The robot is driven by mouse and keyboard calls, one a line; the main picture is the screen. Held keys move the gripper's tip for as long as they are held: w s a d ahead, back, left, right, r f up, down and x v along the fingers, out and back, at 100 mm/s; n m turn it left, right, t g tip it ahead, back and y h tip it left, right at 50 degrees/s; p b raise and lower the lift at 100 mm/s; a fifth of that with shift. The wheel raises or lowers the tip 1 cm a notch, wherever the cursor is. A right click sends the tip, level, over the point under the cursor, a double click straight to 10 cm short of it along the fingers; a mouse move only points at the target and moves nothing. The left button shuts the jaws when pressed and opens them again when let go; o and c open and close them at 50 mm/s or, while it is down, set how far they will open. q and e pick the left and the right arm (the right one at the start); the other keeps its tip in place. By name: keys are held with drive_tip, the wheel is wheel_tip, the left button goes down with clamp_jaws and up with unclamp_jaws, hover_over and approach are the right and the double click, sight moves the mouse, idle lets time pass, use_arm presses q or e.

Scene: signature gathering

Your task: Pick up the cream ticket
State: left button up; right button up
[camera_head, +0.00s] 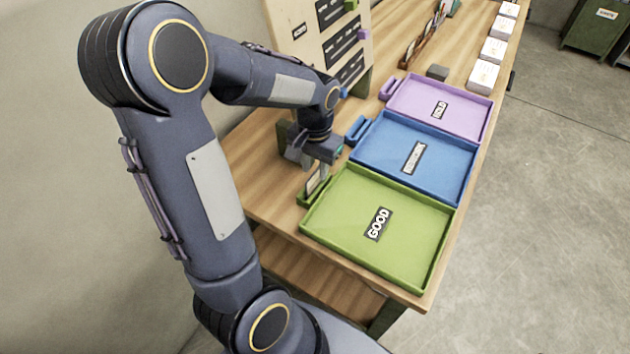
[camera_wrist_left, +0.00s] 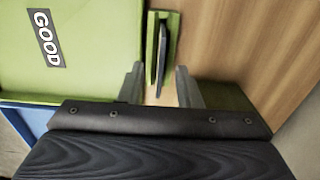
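A small green holder (camera_head: 304,199) stands beside the green GOOD tray (camera_head: 342,238) at the near end of the table. A thin upright card (camera_head: 315,181), pale on its face in the head view, stands in it; this looks like the cream ticket. In the left wrist view the holder (camera_wrist_left: 151,40) shows from above with the thin card edge-on (camera_wrist_left: 161,50), looking dark. My left gripper (camera_wrist_left: 160,87) is open, its two fingers on either side of the holder's near end, apart from the card. My arm hides part of the holder. My right gripper is not in view.
A blue tray (camera_head: 385,140) and a purple tray (camera_head: 465,118) lie beyond the green one, each with a small holder beside it. A board with dark panels (camera_head: 330,35) stands behind. White stacks (camera_head: 483,76) and a dark grey block (camera_head: 437,72) sit farther along.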

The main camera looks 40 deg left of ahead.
sight(314, 175)
use_arm(q)
drive_tip(key=shift+f, duration=1.55)
drive_tip(key=shift+c, duration=0.4)
clamp_jaws()
